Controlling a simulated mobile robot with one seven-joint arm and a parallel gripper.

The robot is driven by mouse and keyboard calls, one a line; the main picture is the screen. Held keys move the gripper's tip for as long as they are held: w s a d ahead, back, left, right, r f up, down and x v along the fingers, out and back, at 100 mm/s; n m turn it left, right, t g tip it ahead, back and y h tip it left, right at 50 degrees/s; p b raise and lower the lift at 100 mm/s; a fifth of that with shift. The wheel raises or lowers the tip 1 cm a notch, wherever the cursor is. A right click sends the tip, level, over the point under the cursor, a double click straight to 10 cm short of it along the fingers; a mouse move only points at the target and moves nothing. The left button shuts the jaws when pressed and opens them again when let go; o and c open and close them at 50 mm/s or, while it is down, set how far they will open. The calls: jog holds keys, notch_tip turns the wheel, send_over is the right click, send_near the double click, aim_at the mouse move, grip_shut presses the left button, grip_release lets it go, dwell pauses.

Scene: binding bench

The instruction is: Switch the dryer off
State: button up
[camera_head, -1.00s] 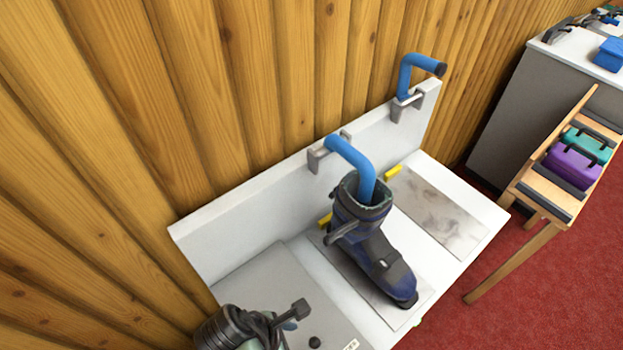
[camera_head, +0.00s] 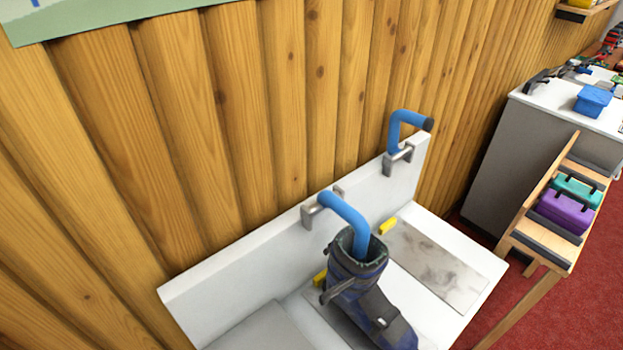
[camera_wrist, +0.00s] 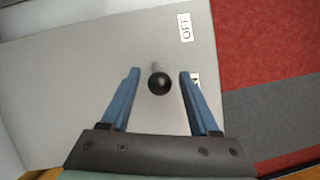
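The boot dryer (camera_head: 215,305) is a white bench with a back panel and blue bent pipes. One blue pipe (camera_head: 345,212) goes into the top of a dark blue boot (camera_head: 358,285); another (camera_head: 405,120) hangs free at the right. In the wrist view, a lever switch with a black ball knob (camera_wrist: 159,83) stands on the grey panel (camera_wrist: 75,70), beside a label reading OFF (camera_wrist: 186,27). A second label is mostly hidden behind the right finger. My gripper (camera_wrist: 158,88) is open, its blue fingers on either side of the knob. My gripper is outside the head view.
A wooden rack (camera_head: 540,238) with teal and purple cases stands at the right. Behind it is a grey cabinet (camera_head: 490,165) with a blue box (camera_head: 592,100) on top. A log wall runs behind the dryer.

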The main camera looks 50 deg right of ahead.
grip_shut()
dwell(1.2)
